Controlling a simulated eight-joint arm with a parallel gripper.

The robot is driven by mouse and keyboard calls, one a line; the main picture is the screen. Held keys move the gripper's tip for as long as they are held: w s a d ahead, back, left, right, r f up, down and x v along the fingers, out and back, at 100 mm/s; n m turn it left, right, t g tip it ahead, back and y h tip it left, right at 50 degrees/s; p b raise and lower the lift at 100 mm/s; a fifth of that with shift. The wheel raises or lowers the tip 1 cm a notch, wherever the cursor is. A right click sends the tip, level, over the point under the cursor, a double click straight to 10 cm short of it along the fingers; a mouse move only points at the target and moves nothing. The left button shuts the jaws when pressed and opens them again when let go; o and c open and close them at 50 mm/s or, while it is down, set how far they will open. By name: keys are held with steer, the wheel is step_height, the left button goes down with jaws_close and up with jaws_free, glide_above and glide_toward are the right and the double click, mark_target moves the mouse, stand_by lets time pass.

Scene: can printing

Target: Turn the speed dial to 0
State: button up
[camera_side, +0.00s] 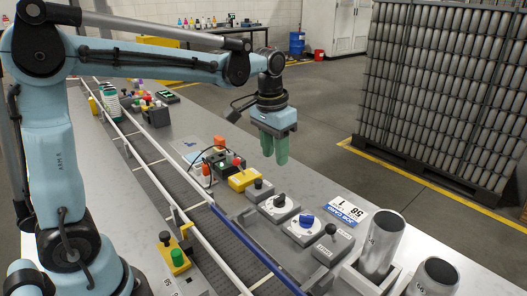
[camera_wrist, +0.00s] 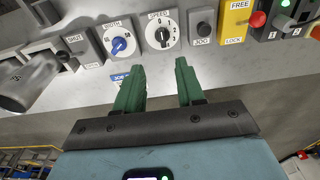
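The speed dial (camera_wrist: 163,34) is a black knob on a white scale plate labelled SPEED, near the top of the wrist view. In the side view the speed dial (camera_side: 279,204) sits on a grey box on the counter. The number its pointer faces is too small to tell surely. My gripper (camera_wrist: 159,68) has two green fingers, apart with nothing between them. In the side view my gripper (camera_side: 275,158) hangs pointing down above the counter, behind the dial and clear of it.
A blue width dial (camera_wrist: 120,46) is left of the speed dial in the wrist view. A JOG button (camera_wrist: 203,31) and a yellow FREE/LOCK switch (camera_wrist: 236,20) are right of it. Metal cans (camera_side: 382,245) stand at the counter's front right. A conveyor (camera_side: 200,205) runs alongside.

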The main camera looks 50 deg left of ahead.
mark_target(280, 196)
steer(key=shift+g, duration=0.6)
steer(key=f, duration=0.4)
steer(key=w+f, duration=0.1)
steer(key=f, duration=0.4)
steer(key=w+f, duration=0.1)
steer(key=f, duration=0.3)
steer(key=shift+w+a+f, duration=0.2)
steer(key=shift+w+f, duration=0.05)
jaws_close()
